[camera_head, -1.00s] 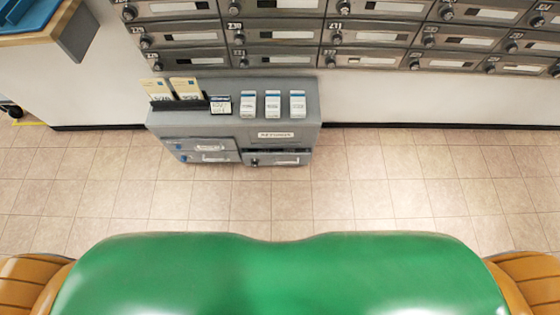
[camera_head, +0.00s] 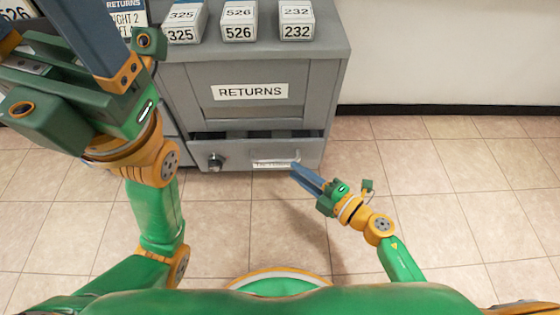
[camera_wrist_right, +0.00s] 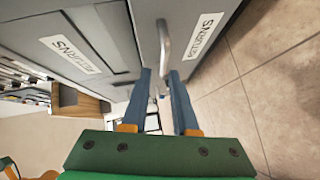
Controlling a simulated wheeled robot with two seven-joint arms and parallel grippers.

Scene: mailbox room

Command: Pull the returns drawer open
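The returns drawer (camera_head: 240,153) is the low grey drawer under a panel labelled RETURNS (camera_head: 252,91). A dark gap shows above its front. It has a round dark lock (camera_head: 216,161) at left and a pale bar handle (camera_head: 275,160). My right gripper (camera_head: 301,173) is just right of the handle in the head view. In the right wrist view its two blue fingers (camera_wrist_right: 160,74) are apart, with the handle (camera_wrist_right: 164,40) just ahead of and between the tips. My left gripper (camera_head: 90,40) is raised at upper left; its fingertips are out of frame.
The grey cabinet (camera_head: 335,60) carries white numbered boxes (camera_head: 239,22) on top. A white wall with a dark baseboard (camera_head: 450,110) is to its right. The tiled floor (camera_head: 460,190) in front and to the right is clear.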

